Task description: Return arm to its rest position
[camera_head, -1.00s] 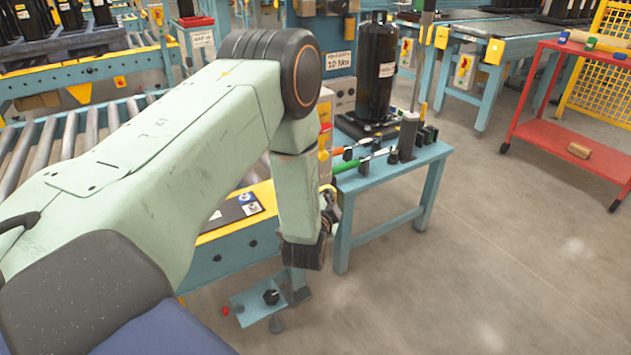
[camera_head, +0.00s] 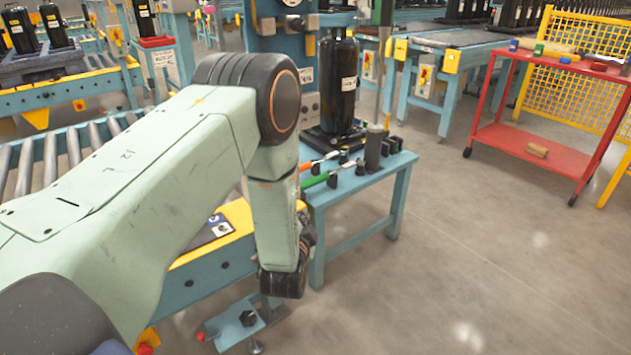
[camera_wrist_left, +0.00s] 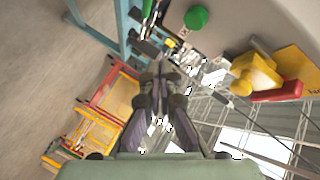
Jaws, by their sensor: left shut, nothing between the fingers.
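My left arm (camera_head: 150,175) comes in from the left in the head view, bends at a dark round elbow and hangs down in front of the blue bench (camera_head: 370,185). Its wrist (camera_head: 283,277) is low beside the bench's near left leg. My left gripper is mostly hidden behind the forearm there. In the left wrist view the left gripper (camera_wrist_left: 160,72) has its dark fingers together and holds nothing. Whether it touches the bench cannot be told. My right gripper is not in view.
A black cylinder (camera_head: 338,90) and green- and orange-handled tools (camera_head: 318,180) are on the bench. A roller conveyor (camera_head: 60,150) lies left. A blue bracket (camera_head: 238,322) is below the wrist. A red cart (camera_head: 540,145) stands right. The floor between is clear.

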